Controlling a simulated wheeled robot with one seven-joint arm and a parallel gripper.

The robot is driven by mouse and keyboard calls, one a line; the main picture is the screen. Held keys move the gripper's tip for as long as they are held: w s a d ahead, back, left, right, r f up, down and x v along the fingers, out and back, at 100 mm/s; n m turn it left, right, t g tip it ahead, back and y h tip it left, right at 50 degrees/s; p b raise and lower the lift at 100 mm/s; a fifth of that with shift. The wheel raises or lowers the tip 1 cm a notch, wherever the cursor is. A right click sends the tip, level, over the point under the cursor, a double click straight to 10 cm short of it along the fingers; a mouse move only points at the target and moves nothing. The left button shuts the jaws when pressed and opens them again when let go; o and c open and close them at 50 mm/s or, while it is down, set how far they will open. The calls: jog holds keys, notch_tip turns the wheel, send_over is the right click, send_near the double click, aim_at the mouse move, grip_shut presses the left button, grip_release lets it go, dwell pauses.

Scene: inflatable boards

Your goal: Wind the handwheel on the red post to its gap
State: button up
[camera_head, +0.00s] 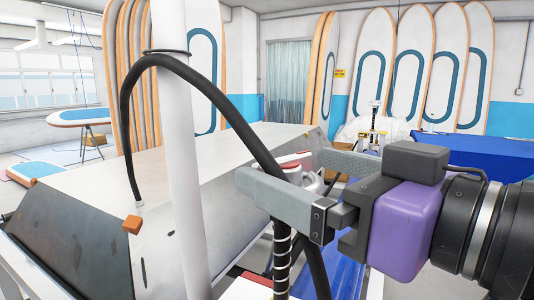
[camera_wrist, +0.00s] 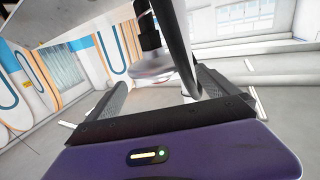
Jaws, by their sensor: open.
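My gripper (camera_head: 280,168) is open, its two grey fingers spread and pointing left in the head view. A pale rounded metal part (camera_head: 308,182), probably the handwheel, shows between and behind the fingers, mostly hidden by them. In the wrist view a pale grey disc (camera_wrist: 152,72) sits under a dark cylinder, just beyond and between the spread fingers (camera_wrist: 163,82). The fingers are not closed on it. A small red part (camera_head: 292,160) shows behind the near finger. I cannot make out the whole red post or the wheel's gap.
A thick black hose (camera_head: 222,92) arches past a white upright pole (camera_head: 180,150) close to the gripper. A black-and-white coiled post (camera_head: 282,262) stands below the fingers. A large pale-topped bench (camera_head: 90,180) fills the left. Boards (camera_head: 375,65) lean on the back wall.

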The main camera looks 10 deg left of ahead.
jog(key=p+x, duration=0.1)
jog(key=x, duration=0.5)
jog(key=c, duration=1.4)
